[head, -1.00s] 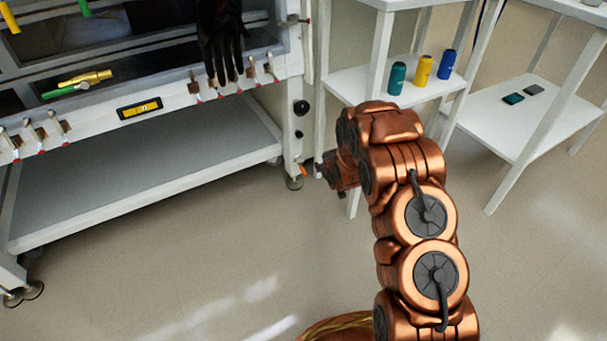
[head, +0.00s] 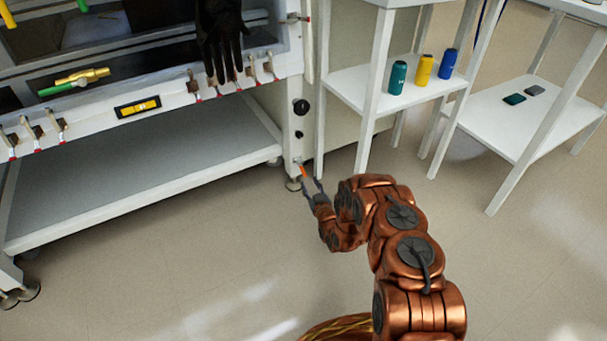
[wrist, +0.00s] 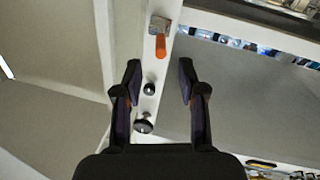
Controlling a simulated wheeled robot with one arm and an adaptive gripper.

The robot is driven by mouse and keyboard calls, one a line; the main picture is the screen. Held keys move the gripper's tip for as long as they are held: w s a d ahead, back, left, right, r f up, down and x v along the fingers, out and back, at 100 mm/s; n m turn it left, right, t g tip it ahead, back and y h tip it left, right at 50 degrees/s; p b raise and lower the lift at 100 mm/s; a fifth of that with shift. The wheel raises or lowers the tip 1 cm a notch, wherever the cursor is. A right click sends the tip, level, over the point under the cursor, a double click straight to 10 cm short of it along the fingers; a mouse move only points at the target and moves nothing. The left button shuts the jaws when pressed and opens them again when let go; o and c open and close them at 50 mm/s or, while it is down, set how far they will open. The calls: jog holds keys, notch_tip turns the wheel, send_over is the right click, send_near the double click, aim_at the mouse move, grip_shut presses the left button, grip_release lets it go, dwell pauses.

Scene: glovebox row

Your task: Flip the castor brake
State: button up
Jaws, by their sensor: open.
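In the wrist view the orange lever (wrist: 161,46) hangs from a grey bracket (wrist: 160,24) on the white leg. My gripper (head: 311,188) is open and low by that leg, its fingers pointing at the lever. In the wrist view my open gripper (wrist: 160,68) has one fingertip on each side of the lever's line, with the lever just beyond the tips. I cannot tell whether anything touches.
A grey lower shelf (head: 150,185) fills the frame left of the leg. Black knobs (head: 301,107) sit higher on the leg. A white rack (head: 362,90) with several coloured canisters stands close on the right. The floor (head: 180,270) in front is clear.

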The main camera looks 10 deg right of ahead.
aim_at(303, 171)
jog(key=shift+w+a+f+b, duration=0.15)
jog(key=shift+w+b, duration=0.3)
jog(key=shift+w, duration=0.6)
jog(key=shift+w+a+b, duration=0.2)
jog(key=shift+w+b, duration=0.3)
jog(key=shift+w, duration=0.5)
jog(key=shift+w+a+f+b, duration=0.15)
jog(key=shift+w+b, duration=0.3)
jog(key=shift+w, duration=0.6)
jog(key=shift+w+a+r, duration=0.1)
jog(key=shift+w+r, duration=0.15)
jog(key=shift+w, duration=0.45)
jog(key=shift+c, duration=0.3)
grip_shut()
